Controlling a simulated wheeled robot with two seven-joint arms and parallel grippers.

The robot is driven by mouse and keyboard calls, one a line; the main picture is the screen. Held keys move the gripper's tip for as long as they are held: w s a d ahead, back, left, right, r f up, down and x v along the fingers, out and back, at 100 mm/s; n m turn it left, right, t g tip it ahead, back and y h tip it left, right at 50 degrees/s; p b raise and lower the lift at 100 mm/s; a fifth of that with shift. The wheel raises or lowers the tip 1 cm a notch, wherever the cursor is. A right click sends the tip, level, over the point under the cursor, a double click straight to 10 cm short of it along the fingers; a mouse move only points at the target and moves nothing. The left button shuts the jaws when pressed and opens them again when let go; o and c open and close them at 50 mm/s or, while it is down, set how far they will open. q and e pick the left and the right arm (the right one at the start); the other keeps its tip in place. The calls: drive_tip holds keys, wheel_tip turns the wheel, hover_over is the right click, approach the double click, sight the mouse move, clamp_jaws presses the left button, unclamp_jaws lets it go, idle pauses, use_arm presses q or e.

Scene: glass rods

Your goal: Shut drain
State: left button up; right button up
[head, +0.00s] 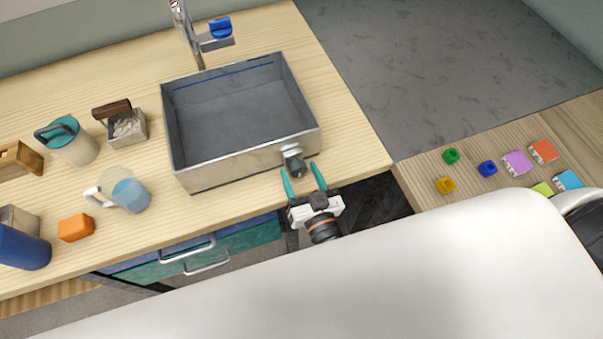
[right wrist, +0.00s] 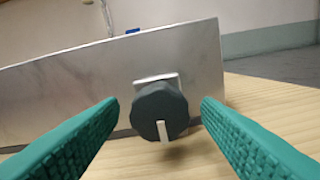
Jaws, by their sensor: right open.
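The sink (head: 240,115) is a grey metal basin on the wooden counter. On its front wall, near the right corner, is a dark round drain knob (head: 296,166) on a pale square plate. In the right wrist view the knob (right wrist: 159,110) has a light marker bar pointing down. My right gripper (head: 304,167) is open, its teal fingers pointing at the knob. In the right wrist view the fingers (right wrist: 160,110) stand left and right of the knob, apart from it. The basin floor looks grey; I cannot make out a drain opening. My left gripper is not visible.
A pitcher (head: 72,142), a glass mug (head: 128,193), an orange block (head: 75,228) and a blue cylinder (head: 25,249) are on the left. Drawer handles (head: 187,249) project below the counter's front edge.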

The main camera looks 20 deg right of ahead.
drive_tip(key=shift+c, duration=0.4)
drive_tip(key=c, duration=0.9)
